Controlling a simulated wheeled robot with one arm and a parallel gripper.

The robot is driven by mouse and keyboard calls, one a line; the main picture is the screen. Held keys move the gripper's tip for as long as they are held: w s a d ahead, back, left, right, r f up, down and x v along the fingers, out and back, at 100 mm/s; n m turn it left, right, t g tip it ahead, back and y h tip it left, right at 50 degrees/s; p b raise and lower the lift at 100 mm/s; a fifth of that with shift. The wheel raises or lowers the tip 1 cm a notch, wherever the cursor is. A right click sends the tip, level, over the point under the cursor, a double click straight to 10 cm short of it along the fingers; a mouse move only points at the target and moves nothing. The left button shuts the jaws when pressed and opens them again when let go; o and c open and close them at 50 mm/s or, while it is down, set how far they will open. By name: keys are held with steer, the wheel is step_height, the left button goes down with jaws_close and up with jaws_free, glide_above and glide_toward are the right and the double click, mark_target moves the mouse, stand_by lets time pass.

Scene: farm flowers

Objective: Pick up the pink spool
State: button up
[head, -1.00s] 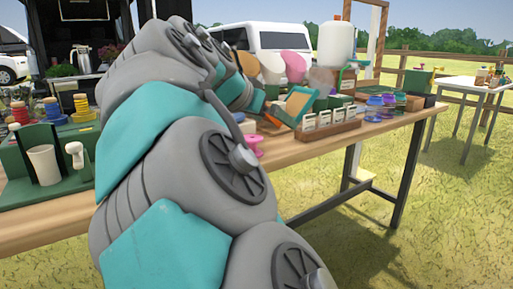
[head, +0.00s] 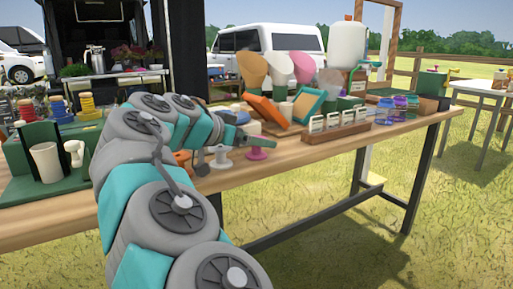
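The pink spool (head: 258,149) stands on the wooden table (head: 310,152), near its front edge and right of my arm. My gripper (head: 238,139) is at the end of my bent arm, just left of the spool's top. It looks very close to the spool, but I cannot tell whether they touch. The fingers are small and partly hidden by my arm, so their opening is unclear. A white spool (head: 221,163) stands left of the pink one, below my gripper.
Orange (head: 267,112) and teal (head: 308,104) frames stand behind the spools. A wooden rack with white cards (head: 336,127) and several coloured jars (head: 400,104) are to the right. A green stand with a white cup (head: 45,162) is at left. The table front right of the pink spool is clear.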

steer(key=shift+x, duration=1)
steer(key=c, duration=1.4)
